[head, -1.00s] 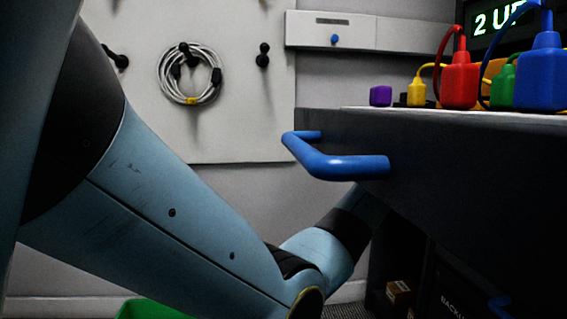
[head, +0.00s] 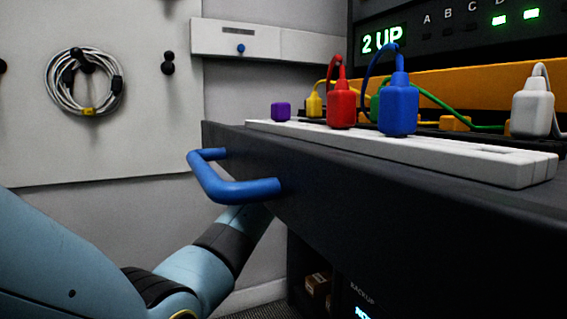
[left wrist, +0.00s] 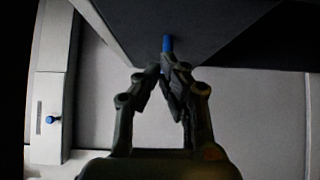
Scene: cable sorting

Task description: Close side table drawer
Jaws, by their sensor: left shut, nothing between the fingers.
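The dark side table (head: 380,205) fills the right of the head view. A blue bar handle (head: 235,190) sticks out from its dark face. I cannot tell how far any drawer there is out. My left arm reaches up from the lower left and passes behind the handle and the dark face, which hide its gripper in the head view. In the left wrist view my left gripper (left wrist: 164,70) is shut and empty. Its fingertips are close to a blue piece (left wrist: 167,43) on a dark panel; touching or apart is unclear. My right gripper is not in view.
A white power strip (head: 450,160) with red, blue and other plugs lies on the table. A white wall unit with a blue knob (head: 241,48) and a coiled cable (head: 85,83) are on the back wall. Small boxes (head: 318,284) sit in an opening below.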

